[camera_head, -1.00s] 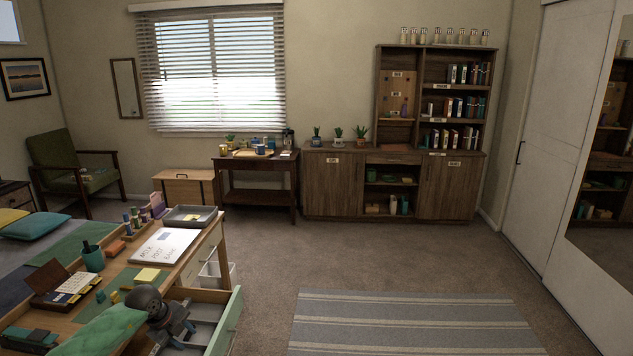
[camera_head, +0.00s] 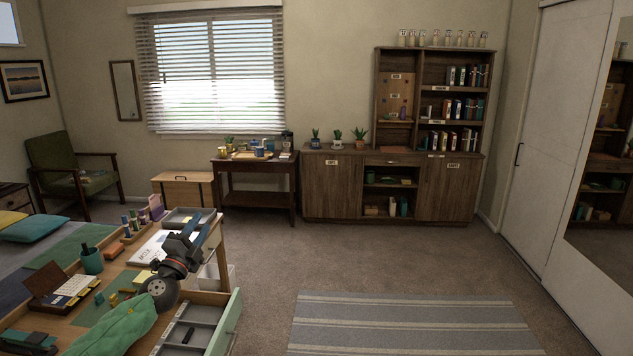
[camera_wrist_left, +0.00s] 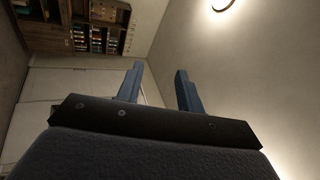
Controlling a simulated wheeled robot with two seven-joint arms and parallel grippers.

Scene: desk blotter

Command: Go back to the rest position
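My left gripper (camera_head: 188,237) is raised above the right side of the desk (camera_head: 196,256), in front of the white pad (camera_head: 150,248). In the left wrist view its two blue fingers (camera_wrist_left: 157,88) stand apart with nothing between them. That view faces the wall, ceiling and shelves. My left arm wears a green sleeve (camera_head: 115,325) at the lower left of the head view. My right gripper is not in view.
The desk drawer (camera_head: 205,322) stands open with a dark item (camera_head: 188,335) in its tray. A grey tray (camera_head: 185,217) sits at the desk's back corner. A teal cup (camera_head: 92,262) stands on the left. The floor beyond the striped rug (camera_head: 410,320) is clear.

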